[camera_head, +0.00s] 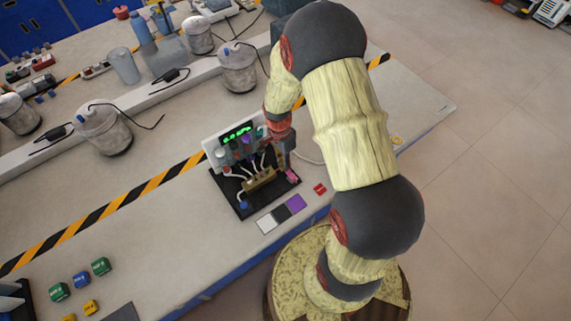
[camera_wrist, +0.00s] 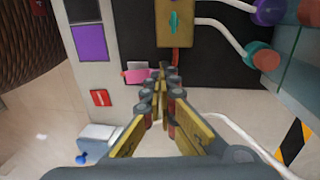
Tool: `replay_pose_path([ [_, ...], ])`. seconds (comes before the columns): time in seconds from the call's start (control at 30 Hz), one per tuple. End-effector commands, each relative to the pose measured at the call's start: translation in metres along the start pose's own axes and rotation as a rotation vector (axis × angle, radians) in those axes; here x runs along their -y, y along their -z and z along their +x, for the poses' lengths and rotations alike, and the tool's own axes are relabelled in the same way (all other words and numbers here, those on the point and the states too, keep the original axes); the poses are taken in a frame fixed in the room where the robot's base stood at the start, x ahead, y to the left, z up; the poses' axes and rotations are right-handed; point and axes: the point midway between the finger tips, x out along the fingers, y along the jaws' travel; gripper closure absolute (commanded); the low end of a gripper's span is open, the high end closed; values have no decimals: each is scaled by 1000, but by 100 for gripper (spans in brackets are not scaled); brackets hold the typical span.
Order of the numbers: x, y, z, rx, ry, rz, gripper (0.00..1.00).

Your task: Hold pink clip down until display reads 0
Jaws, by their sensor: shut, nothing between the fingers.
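The pink clip (camera_head: 292,177) sits at the right corner of the device's black base (camera_head: 246,210). In the wrist view the pink clip (camera_wrist: 137,76) shows just left of my fingertips, at the edge of the dark base. My gripper (camera_wrist: 165,72) is shut with nothing between its fingers. Its tips reach the clip area, and I cannot tell whether they touch or press the clip. The display (camera_head: 237,133) on the device's upright panel shows green digits too small to read. My gripper (camera_head: 288,165) partly hides the base's right side in the head view.
A brass block (camera_head: 260,180) with white leads stands on the base. Metal pots (camera_head: 238,70) with cables stand behind. Coloured cubes (camera_head: 81,279) lie at front left.

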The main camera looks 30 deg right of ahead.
Motion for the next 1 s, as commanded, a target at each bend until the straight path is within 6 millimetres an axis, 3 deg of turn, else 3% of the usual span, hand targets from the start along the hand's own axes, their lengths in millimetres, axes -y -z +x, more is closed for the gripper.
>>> replay_pose_path([
  [0.3, -15, 0, -3, 1, -5, 0, 100],
  [0.73, -15, 0, -6, 0, -2, 0, 100],
  [0.87, -14, 4, -19, 0, -2, -1, 100],
  [1.0, -13, 10, -45, 0, -1, -2, 100],
])
